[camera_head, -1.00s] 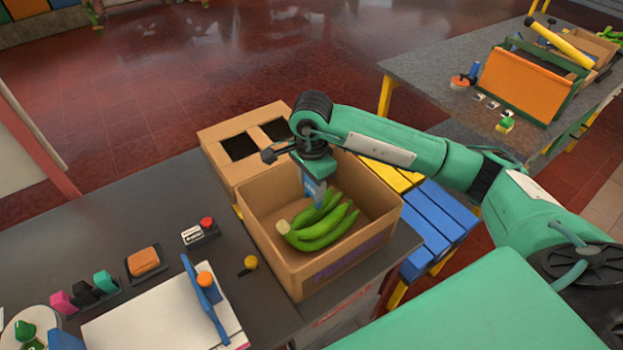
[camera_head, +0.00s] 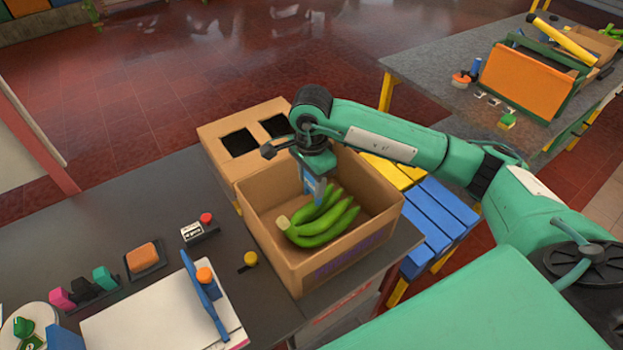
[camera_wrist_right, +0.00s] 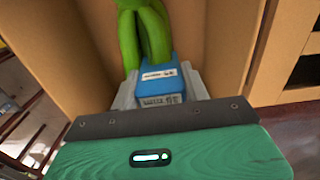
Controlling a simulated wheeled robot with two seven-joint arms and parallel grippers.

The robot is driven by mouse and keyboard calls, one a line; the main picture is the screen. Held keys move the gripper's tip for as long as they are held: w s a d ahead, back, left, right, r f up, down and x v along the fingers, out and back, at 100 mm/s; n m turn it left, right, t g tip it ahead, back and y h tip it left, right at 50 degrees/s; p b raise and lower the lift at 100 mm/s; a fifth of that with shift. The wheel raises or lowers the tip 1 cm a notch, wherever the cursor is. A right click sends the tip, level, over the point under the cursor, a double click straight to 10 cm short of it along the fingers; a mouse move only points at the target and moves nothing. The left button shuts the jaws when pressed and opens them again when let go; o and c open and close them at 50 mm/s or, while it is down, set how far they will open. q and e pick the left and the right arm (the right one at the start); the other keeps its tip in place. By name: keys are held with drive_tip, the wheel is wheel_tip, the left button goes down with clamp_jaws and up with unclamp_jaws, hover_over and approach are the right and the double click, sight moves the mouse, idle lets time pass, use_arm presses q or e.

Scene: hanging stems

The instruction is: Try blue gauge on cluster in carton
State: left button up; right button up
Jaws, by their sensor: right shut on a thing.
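The open cardboard carton (camera_head: 272,252) stands at the right end of the dark bench, and a cluster of green bananas (camera_head: 322,226) lies inside it. My right gripper (camera_head: 315,195) reaches down into the carton from above. It is shut on the blue gauge (camera_head: 311,183), whose lower end is at the bananas. In the right wrist view the blue gauge (camera_wrist_right: 160,80) sits between the grey fingers, with the green bananas (camera_wrist_right: 138,35) just beyond it. I cannot tell whether the gauge touches a banana. My left gripper is not in view.
A second cardboard box with two dark openings (camera_head: 219,153) stands behind the carton. A red-button device (camera_head: 199,228), a yellow knob (camera_head: 250,259), an orange sponge (camera_head: 142,257) and a white board (camera_head: 150,318) lie left of the carton. Blue and yellow slats (camera_head: 442,212) are at its right.

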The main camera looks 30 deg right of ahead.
sight(312, 191)
drive_tip(key=shift+f+b, duration=2.15)
drive_tip(key=shift+b, duration=0.05)
idle(1.2)
drive_tip(key=shift+r, duration=0.15)
idle(0.5)
drive_tip(key=shift+r+p, duration=1.8)
drive_tip(key=shift+r, duration=2.35)
